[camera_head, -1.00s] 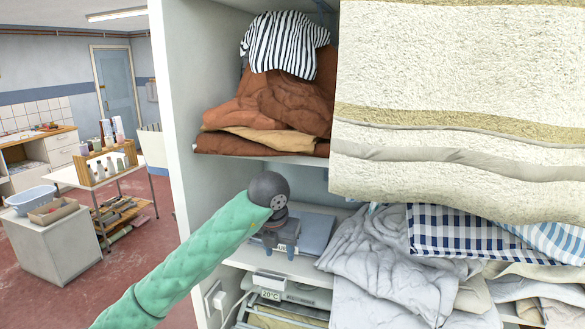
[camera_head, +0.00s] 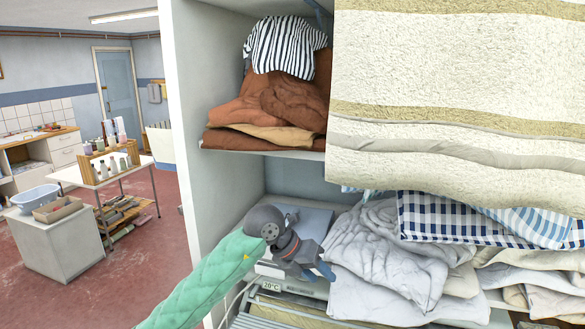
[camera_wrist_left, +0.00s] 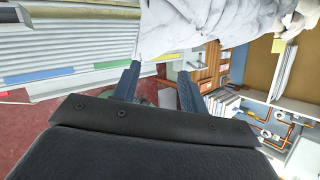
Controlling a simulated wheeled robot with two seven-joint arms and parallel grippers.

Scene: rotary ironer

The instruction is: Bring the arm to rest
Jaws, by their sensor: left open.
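My left arm, in a green quilted sleeve, comes in from the bottom of the head view. My left gripper (camera_head: 322,272) is in front of the shelf unit, beside the crumpled white cloth (camera_head: 375,250). In the left wrist view, the two dark fingers of my left gripper (camera_wrist_left: 158,88) stand apart with nothing held between them. White cloth (camera_wrist_left: 200,25) hangs just beyond the fingertips there; I cannot tell whether they touch it. My right gripper is in neither view.
A large cream towel (camera_head: 455,110) hangs across the upper right. Brown folded cloths (camera_head: 265,110) and a striped cloth (camera_head: 285,45) fill the upper shelf. Blue checked cloth (camera_head: 450,220) lies right of the white cloth. Open red floor (camera_head: 160,240) is at left, with a trolley table (camera_head: 105,175) beyond.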

